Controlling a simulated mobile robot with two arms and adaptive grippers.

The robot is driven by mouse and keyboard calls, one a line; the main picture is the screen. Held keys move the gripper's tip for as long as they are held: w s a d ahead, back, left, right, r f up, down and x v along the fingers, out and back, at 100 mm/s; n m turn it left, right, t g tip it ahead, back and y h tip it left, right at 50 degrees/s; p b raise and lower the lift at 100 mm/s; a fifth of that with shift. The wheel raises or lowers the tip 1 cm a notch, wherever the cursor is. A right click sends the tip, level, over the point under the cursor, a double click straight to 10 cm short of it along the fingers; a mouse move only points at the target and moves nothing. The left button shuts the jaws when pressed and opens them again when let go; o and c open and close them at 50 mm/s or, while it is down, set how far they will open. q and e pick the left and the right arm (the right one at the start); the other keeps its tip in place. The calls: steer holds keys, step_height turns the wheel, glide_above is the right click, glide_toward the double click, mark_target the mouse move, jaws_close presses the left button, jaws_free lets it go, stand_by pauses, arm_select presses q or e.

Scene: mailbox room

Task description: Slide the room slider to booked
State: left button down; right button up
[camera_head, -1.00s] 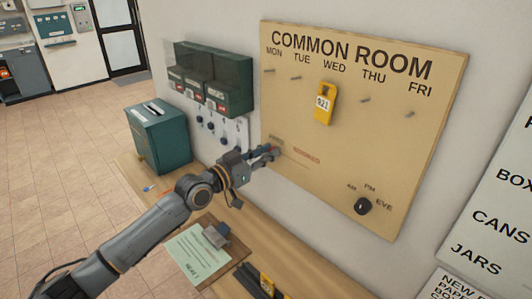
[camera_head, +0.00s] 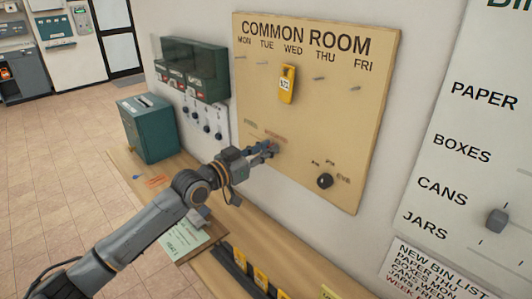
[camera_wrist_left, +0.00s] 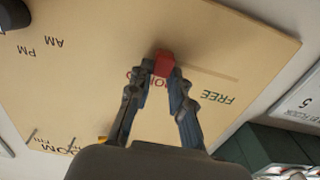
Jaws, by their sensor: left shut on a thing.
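The tan COMMON ROOM board (camera_head: 300,105) hangs on the wall in the head view. Its room slider has a red knob (camera_wrist_left: 164,61), seen in the left wrist view, where the board appears upside down. My left gripper (camera_wrist_left: 162,70) is shut on this knob; in the head view the gripper (camera_head: 270,149) touches the lower left of the board. The green FREE label (camera_wrist_left: 218,97) lies at the far end of the slot (camera_wrist_left: 212,71). The knob sits at the red label's end and, with my fingers, covers part of that label. My right gripper is not in view.
A yellow tag (camera_head: 287,84) hangs under WED on the board. A black dial (camera_head: 325,181) is right of my left gripper. A wooden counter (camera_head: 205,268) with a clipboard (camera_head: 185,242) lies below.

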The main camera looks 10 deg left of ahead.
arm_select(q)
steer(key=c, duration=1.6)
jaws_free()
steer(key=shift+s+d+f, duration=0.1)
steer(key=shift+d+f, duration=0.05)
steer(key=o, duration=0.3)
steer(key=shift+o, duration=0.5)
steer(key=shift+d, duration=0.15)
steer(key=v, duration=1.2)
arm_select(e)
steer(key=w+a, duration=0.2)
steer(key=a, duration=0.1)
